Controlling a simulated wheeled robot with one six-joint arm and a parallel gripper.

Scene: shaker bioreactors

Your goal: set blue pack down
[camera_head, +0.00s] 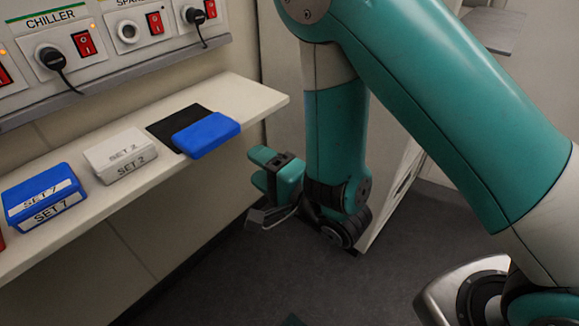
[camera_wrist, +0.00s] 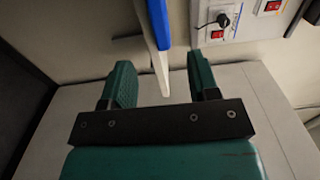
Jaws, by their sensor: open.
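The blue pack (camera_head: 207,134) lies flat on the pale shelf, at its front edge. It partly covers a black mat (camera_head: 172,124), and I cannot tell whether it overhangs the edge. My gripper (camera_head: 262,169) is open and empty in front of the shelf, to the right of the pack and apart from it. In the wrist view my gripper (camera_wrist: 160,75) has its two teal fingers spread. The blue pack (camera_wrist: 158,22) shows there as a narrow strip beyond the fingertips, beside the white shelf edge.
On the shelf (camera_head: 262,98), a white SET 2 box (camera_head: 120,154) and a blue SET 7 box (camera_head: 43,197) stand left of the pack. A panel with red switches and plugged cables (camera_head: 66,71) is above. A pale cabinet (camera_head: 385,185) stands behind my arm. The floor below is open.

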